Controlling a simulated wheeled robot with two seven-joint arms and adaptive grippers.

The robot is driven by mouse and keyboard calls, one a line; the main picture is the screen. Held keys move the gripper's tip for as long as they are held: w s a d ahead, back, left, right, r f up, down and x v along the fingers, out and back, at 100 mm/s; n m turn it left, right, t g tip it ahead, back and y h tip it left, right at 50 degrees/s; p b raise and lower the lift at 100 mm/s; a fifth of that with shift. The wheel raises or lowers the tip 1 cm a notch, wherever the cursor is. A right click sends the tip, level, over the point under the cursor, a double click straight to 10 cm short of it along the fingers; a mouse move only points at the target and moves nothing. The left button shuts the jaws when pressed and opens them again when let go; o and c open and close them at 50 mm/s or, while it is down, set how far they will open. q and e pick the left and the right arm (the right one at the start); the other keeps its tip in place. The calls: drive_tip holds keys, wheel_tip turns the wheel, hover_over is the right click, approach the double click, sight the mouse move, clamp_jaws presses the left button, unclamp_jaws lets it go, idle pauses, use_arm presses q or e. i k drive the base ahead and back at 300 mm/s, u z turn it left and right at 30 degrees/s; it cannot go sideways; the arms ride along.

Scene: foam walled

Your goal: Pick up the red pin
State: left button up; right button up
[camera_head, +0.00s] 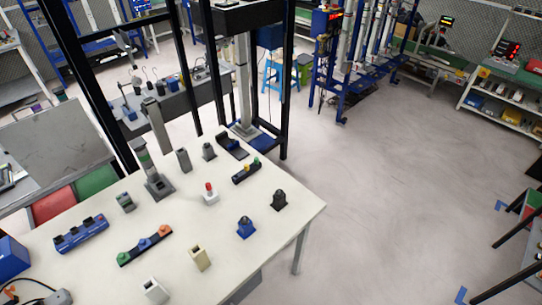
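A small red pin (209,186) stands upright in a white block (210,199) near the middle of the white table (275,172). Its lower part is hidden in or behind the block. Neither of my grippers can be made out in the head view, and nothing is touching the pin.
Around it stand a grey block (184,160), a black holder (279,201), a blue holder (246,228), a beige block (200,258) and a black strip with coloured knobs (145,245). A blue block (81,234) lies left. Dark frame posts rise behind. The floor to the right is open.

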sight(208, 185)
drive_tip(key=z, duration=1.5)
drive_tip(key=i, duration=3.15)
drive_tip(key=u, duration=2.5)
drive_tip(key=i, duration=1.6)
drive_tip(key=u, duration=2.6)
drive_tip(key=i, duration=0.1)
drive_tip(key=u, duration=0.35)
